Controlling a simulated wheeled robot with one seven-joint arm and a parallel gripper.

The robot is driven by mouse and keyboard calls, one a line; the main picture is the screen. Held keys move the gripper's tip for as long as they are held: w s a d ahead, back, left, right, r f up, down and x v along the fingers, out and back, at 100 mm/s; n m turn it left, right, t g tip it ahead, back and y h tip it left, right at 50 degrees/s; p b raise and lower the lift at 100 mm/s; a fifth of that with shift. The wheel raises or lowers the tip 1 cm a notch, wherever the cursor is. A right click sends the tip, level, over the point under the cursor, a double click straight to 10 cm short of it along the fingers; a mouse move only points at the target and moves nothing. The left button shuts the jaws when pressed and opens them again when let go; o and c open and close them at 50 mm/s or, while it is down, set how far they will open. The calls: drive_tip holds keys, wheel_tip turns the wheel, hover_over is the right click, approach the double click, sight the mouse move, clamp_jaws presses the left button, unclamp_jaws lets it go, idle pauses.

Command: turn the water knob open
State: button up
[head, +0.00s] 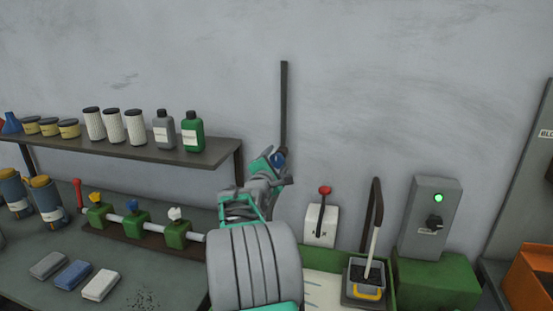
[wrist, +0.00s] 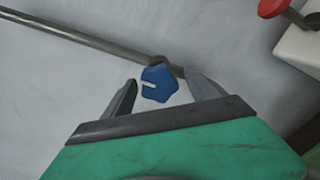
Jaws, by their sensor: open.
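In the head view the knob (head: 279,159) shows at the foot of the upright pipe (head: 284,105), partly covered by my gripper. My gripper (head: 284,171) is open in front of it. In the wrist view my gripper (wrist: 161,83) has one finger on each side of the knob, with a gap to both. I cannot tell how deep the fingers reach.
A shelf (head: 150,152) with bottles and cans is on the left. Below it, a pipe (head: 155,225) carries yellow, blue and white valve knobs. A white box with a red-knobbed lever (head: 322,210) and a grey switch box (head: 430,215) with a green light are on the right.

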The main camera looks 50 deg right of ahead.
drive_tip(key=shift+w+d, duration=0.2)
drive_tip(key=shift+d, duration=0.1)
drive_tip(key=shift+c, duration=0.2)
drive_tip(key=c, duration=1.3)
